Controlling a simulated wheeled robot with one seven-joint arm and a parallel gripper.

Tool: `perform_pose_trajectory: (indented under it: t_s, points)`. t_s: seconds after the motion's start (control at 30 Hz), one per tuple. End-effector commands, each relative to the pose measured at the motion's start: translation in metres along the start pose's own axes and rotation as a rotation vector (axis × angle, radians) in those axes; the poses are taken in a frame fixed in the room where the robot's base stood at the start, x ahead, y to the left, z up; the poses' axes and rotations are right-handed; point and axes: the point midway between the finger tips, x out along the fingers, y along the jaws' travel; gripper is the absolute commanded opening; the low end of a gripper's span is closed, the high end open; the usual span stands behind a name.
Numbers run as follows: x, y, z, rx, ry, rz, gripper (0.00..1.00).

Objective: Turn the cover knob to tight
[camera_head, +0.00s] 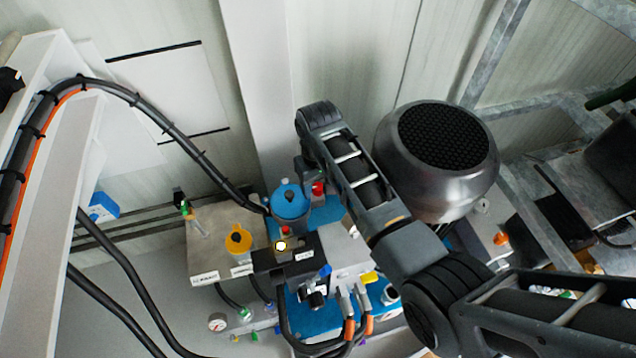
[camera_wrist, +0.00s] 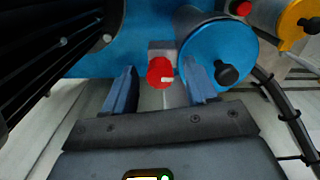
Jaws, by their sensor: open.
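A red knob (camera_wrist: 160,72) shows between the fingertips of my gripper (camera_wrist: 161,80) in the wrist view. The gripper is open, with one blue-grey finger on each side of the knob; I cannot tell whether either touches it. A round blue cover (camera_wrist: 205,50) with a black knob (camera_wrist: 228,74) sits just right of the fingers. In the head view the red knob (camera_head: 319,188) stands beside the blue cover (camera_head: 290,203), below the end of my arm. The pictures do not tell which of these is the cover knob, nor how tight either is.
A yellow cap (camera_head: 238,240) sits on a grey tank left of the blue cover. A large dark motor (camera_head: 437,155) stands close right of my arm. Thick black hoses (camera_head: 150,110) arch at the left. Valves and fittings crowd the front.

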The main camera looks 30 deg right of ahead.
Motion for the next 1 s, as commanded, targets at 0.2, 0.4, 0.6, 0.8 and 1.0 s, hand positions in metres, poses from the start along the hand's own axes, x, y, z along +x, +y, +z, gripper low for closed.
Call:
perform_pose_trajectory:
  t_s: [0.2,0.4,0.6,0.8,1.0]
  points:
    - [-0.0003,0.0001,-0.0001,0.000,0.000,0.000,0.41]
    - [-0.0004,0.0001,0.0000,0.000,0.000,0.000,0.21]
    - [-0.0004,0.0002,0.0000,0.000,0.000,0.000,0.02]
    - [-0.0009,0.0002,0.0000,0.010,0.000,0.000,0.01]
    - [-0.0024,-0.0001,0.0000,0.073,-0.001,0.000,0.01]
